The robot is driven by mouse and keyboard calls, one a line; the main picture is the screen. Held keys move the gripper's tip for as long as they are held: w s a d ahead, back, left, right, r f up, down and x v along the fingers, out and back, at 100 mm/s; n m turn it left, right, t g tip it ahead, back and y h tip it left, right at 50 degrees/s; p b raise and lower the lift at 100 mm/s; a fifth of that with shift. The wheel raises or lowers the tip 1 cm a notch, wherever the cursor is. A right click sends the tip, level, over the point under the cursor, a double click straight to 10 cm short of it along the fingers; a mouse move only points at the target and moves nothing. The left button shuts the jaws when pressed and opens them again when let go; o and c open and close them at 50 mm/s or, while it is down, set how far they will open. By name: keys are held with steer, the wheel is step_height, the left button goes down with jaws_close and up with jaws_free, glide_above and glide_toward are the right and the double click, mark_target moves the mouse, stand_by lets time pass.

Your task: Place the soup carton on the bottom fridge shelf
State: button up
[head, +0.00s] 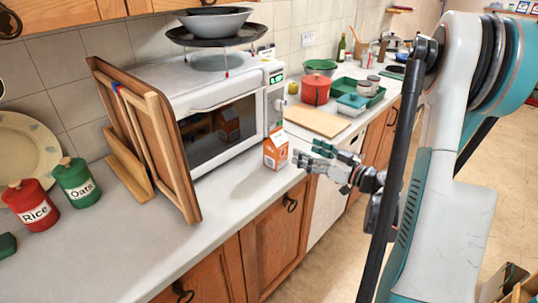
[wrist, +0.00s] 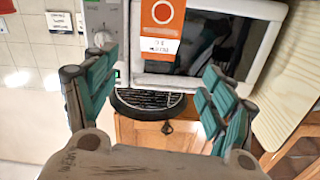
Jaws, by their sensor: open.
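The soup carton (head: 276,149), orange and white with a gabled top, stands upright on the counter in front of the microwave's right part. In the wrist view, which looks upside down, the carton (wrist: 162,22) is at the top middle and cut off by the edge. My gripper (head: 307,151) is just right of the carton in the head view, with its fingers toward it. In the wrist view my gripper (wrist: 160,68) has its teal fingers spread wide, with nothing between them; the carton lies beyond the tips. No fridge or fridge shelf shows.
The microwave (head: 222,126) stands behind the carton, with a dark tray (head: 190,40) and a bowl on top. Wooden boards (head: 158,140) lean at its left. A cutting board (head: 318,121) and red pot (head: 316,89) are farther right. The counter's front left (head: 130,238) is clear.

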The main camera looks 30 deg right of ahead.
mark_target(281, 141)
steer(key=shift+n, duration=0.7)
steer(key=x, duration=0.8)
steer(key=shift+w+f, duration=0.1)
steer(key=shift+w, duration=0.05)
steer(key=x, duration=0.2)
steer(key=f+b+x, duration=0.1)
steer(key=x, duration=0.1)
steer(key=shift+w+a+b, duration=0.15)
steer(key=shift+w+b, duration=0.15)
steer(key=shift+w, duration=0.05)
steer(key=shift+w+a+r, duration=0.1)
steer(key=shift+w+r, duration=0.05)
steer(key=shift+w, duration=0.05)
jaws_close()
